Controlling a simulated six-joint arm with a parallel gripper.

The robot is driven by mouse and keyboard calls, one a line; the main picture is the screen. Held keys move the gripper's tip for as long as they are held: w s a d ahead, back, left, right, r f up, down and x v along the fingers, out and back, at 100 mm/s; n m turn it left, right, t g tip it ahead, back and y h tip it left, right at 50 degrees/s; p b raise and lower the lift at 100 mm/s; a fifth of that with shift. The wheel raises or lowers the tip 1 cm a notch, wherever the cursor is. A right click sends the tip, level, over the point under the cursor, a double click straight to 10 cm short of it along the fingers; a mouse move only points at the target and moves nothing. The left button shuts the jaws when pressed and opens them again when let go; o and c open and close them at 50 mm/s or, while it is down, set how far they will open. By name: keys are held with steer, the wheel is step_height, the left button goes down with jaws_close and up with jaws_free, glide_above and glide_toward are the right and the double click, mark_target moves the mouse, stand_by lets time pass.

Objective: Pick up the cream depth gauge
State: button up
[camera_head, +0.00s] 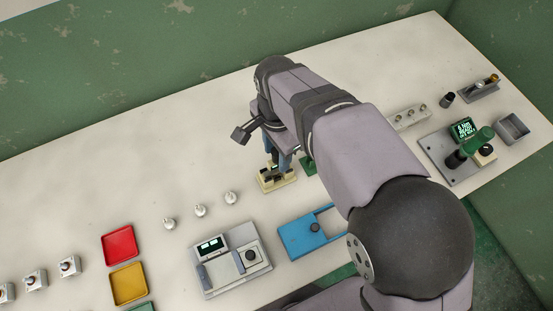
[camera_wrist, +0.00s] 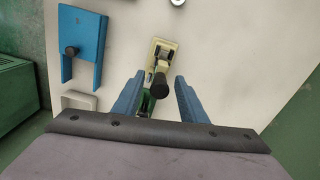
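The cream depth gauge (camera_head: 277,184) stands on the pale table below my gripper (camera_head: 277,165); the arm and fingers partly cover it. In the wrist view its cream base (camera_wrist: 161,47) lies just beyond the fingertips, with a dark upright part and a black round end (camera_wrist: 160,84) pointing toward the camera. My gripper (camera_wrist: 159,76) is open, its two blue fingers on either side of that black end in the picture. A gap shows on both sides, and I see no contact. How deep the fingers reach beside it is hard to tell.
A green object (camera_wrist: 147,103) sits close by, partly hidden by the left finger. A blue fixture (camera_head: 300,238) and a grey device (camera_head: 230,270) stand nearer the front. Several small silver pieces (camera_head: 200,211) lie to the left. The table behind the gauge is clear.

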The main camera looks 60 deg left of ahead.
mark_target(276, 162)
steer(key=shift+s+f+p, duration=0.1)
steer(key=shift+f+p, duration=0.55)
steer(key=shift+f, duration=1.35)
steer(key=shift+d, duration=0.1)
jaws_close()
steer(key=shift+r, duration=0.1)
